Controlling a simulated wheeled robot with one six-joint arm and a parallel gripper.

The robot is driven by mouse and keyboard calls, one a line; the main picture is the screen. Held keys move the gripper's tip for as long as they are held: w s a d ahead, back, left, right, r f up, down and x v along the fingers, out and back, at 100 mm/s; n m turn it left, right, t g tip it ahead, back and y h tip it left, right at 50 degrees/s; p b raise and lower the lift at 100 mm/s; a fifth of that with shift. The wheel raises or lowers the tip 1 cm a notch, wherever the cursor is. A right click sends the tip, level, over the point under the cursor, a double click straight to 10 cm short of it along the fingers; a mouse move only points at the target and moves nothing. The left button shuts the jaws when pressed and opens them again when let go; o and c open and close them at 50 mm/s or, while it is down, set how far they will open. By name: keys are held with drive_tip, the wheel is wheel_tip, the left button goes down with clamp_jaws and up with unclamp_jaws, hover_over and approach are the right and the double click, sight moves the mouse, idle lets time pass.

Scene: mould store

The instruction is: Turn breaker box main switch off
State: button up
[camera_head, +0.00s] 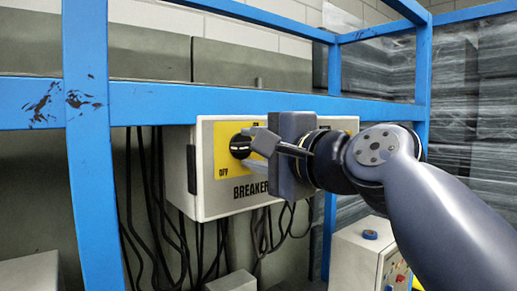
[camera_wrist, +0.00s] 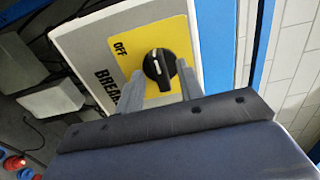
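The breaker box (camera_head: 210,205) is a pale grey box with a yellow plate (camera_head: 224,134), hung behind the blue frame. Its main switch is a round black knob (camera_head: 240,146) on that plate, with OFF at the lower left and a partly hidden label at the top. My gripper (camera_head: 252,144) is in front of the knob. In the wrist view the knob (camera_wrist: 158,71) sits between my two separated fingers, with a white line on its handle. OFF is to its upper left there. I cannot tell whether the fingers touch the knob.
A blue metal frame (camera_head: 190,103) crosses just above the box, with an upright (camera_head: 90,150) to its left. Dark cables (camera_head: 150,200) hang below and beside the box. A smaller control box (camera_head: 352,252) with a blue button stands at the lower right. Wrapped stacks (camera_head: 480,90) stand behind.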

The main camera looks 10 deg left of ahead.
drive_tip(key=b+v, duration=0.3)
drive_tip(key=v, duration=0.7)
drive_tip(key=shift+s+d, duration=0.25)
drive_tip(key=shift+s, duration=0.1)
drive_tip(key=p+x, duration=0.3)
drive_tip(key=x, duration=0.7)
drive_tip(key=shift+w+a, duration=0.25)
drive_tip(key=shift+w, duration=0.1)
drive_tip(key=shift+d, duration=0.1)
